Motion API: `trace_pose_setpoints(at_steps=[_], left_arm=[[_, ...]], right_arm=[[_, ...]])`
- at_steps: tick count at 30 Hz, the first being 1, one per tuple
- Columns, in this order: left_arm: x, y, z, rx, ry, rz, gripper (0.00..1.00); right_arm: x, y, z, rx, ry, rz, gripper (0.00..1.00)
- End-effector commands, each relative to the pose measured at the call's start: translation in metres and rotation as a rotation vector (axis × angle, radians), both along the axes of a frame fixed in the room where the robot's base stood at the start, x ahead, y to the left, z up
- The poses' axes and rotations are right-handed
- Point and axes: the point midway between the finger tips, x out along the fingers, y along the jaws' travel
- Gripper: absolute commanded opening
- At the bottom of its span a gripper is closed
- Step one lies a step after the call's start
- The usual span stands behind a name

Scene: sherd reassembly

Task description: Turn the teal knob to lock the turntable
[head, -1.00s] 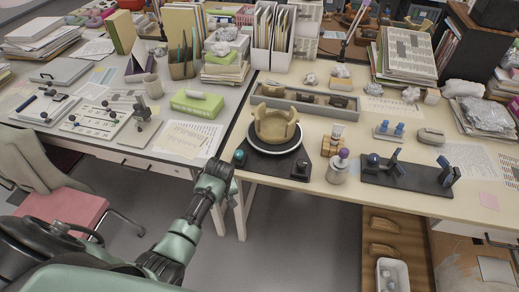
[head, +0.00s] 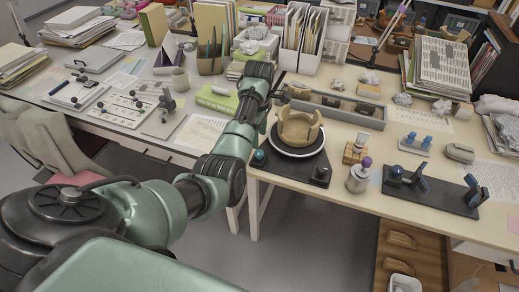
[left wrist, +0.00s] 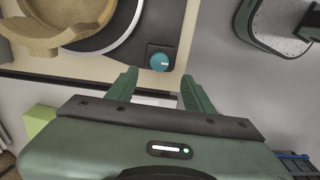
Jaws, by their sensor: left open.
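The teal knob (head: 259,155) sits on the front left corner of the turntable's dark base (head: 318,172). In the left wrist view, the teal knob (left wrist: 160,61) carries a small white mark. The turntable (head: 297,152) has a white-edged disc bearing a tan, jagged-rimmed vessel (head: 299,128). My left gripper (left wrist: 158,82) is open and empty. In its wrist view the knob appears just beyond the fingertips, roughly centred between them, apart from both. My right gripper is not in view.
A grey tray (head: 335,110) lies behind the turntable. A small wooden block piece (head: 355,152) and a purple-topped jar (head: 358,178) stand to its right. A green box (head: 215,98) is on the left table. Table front is clear near the knob.

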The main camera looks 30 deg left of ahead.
Motion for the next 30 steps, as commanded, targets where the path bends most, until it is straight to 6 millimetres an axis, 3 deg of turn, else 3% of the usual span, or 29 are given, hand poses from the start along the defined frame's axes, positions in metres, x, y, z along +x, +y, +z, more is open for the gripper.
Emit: trace_pose_setpoints(at_steps=[5,12,18,28,30], left_arm=[[0.002,-0.001,-0.009,-0.013,0.01,0.028,0.52],[0.001,-0.001,-0.048,-0.011,0.01,0.026,0.52],[0.002,-0.001,-0.07,-0.011,0.008,0.026,0.52],[0.002,-0.001,-0.075,-0.01,0.005,0.025,0.52],[0.002,-0.001,-0.075,-0.01,0.005,0.025,0.35]], right_arm=[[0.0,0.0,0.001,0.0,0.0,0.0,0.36],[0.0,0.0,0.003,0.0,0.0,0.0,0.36],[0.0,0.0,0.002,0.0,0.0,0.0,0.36],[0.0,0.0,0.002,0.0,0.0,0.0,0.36],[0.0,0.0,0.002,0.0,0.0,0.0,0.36]])
